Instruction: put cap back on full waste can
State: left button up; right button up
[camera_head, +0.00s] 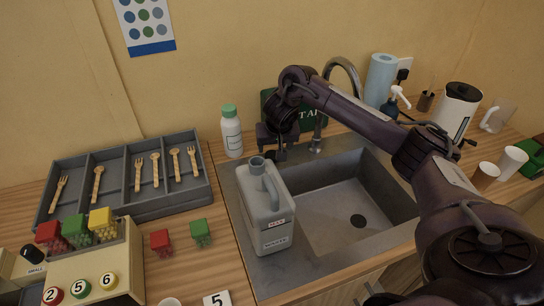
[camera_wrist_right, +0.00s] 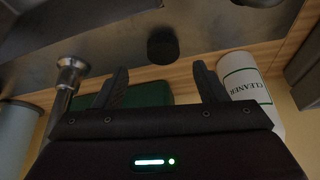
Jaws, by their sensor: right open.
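A small dark round cap (camera_wrist_right: 163,44) sits on the metal sink ledge in the right wrist view. My right gripper (camera_head: 276,152) is behind the can by the back ledge, pointing down. In the right wrist view its jaws (camera_wrist_right: 162,78) are open and empty, with the cap ahead between them, apart from both fingers. My left gripper is out of view.
A white cleaner bottle (camera_head: 231,132) stands left of my right gripper; it also shows in the wrist view (camera_wrist_right: 248,92). The tap (camera_head: 318,130) rises close on the right. A green box (camera_head: 300,112) is behind. The sink basin (camera_head: 350,205) is empty.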

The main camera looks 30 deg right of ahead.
jog(key=x, duration=0.5)
jog(key=shift+a+f+p, duration=0.1)
jog(key=shift+a+p, duration=0.1)
jog(key=shift+p, duration=0.2)
jog(key=c, duration=1)
jog(key=shift+c, duration=0.2)
notch_tip(320, 180, up, 9)
jog(key=shift+w+f, duration=0.1)
jog(key=shift+f, duration=0.05)
notch_tip(320, 180, up, 11)
jog(key=p, duration=0.7)
send_over(272, 154)
jog(key=shift+s+a, duration=0.15)
jog(key=shift+s, duration=0.2)
